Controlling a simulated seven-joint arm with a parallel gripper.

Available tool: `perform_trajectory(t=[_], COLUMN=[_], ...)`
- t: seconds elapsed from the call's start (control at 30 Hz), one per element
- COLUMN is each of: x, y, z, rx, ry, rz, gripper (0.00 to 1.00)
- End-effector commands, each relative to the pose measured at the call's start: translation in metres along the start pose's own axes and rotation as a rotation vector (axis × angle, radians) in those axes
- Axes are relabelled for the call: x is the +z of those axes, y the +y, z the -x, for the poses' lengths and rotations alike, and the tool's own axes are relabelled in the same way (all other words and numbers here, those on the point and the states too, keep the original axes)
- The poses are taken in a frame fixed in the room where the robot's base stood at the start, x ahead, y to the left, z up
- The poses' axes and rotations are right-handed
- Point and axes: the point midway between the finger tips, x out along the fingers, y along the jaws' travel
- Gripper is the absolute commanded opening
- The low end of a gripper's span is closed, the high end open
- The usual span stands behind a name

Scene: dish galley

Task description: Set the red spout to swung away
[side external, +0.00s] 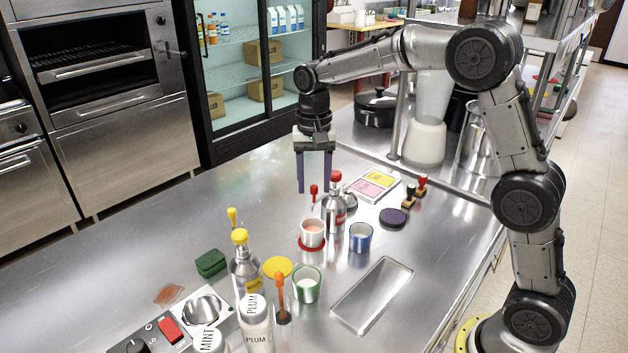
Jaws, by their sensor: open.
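A silver bottle (336,213) with a red cap stands near the middle of the counter. A red spout (314,190) with a thin stem shows just left of its cap, apparently over a white cup (313,228) of pinkish contents on a red coaster (311,246). My gripper (314,178) points down, open and empty. Its two purple fingers appear either side of the red spout's top in the side external view. I cannot tell whether they touch it or how far apart in depth they are.
A blue cup (361,237) stands right of the silver bottle. A yellow-capped bottle (245,270), green cup (307,285) and orange-handled tool (281,300) stand nearer. A shallow metal tray (371,294) lies at right.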

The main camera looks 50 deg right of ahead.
Motion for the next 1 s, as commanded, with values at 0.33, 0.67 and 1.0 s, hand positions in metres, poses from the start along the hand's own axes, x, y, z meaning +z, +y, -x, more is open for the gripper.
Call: perform_trajectory(t=[0.33,0.67,1.0], x=[-0.0001,-0.0002,-0.0003], y=[-0.0001,-0.0001,0.0], z=[0.0003,0.0006,0.0008], rx=[0.0,0.0,0.0], ry=[0.0,0.0,0.001], rz=[0.0,0.0,0.0], gripper=[0.11,0.0,0.0])
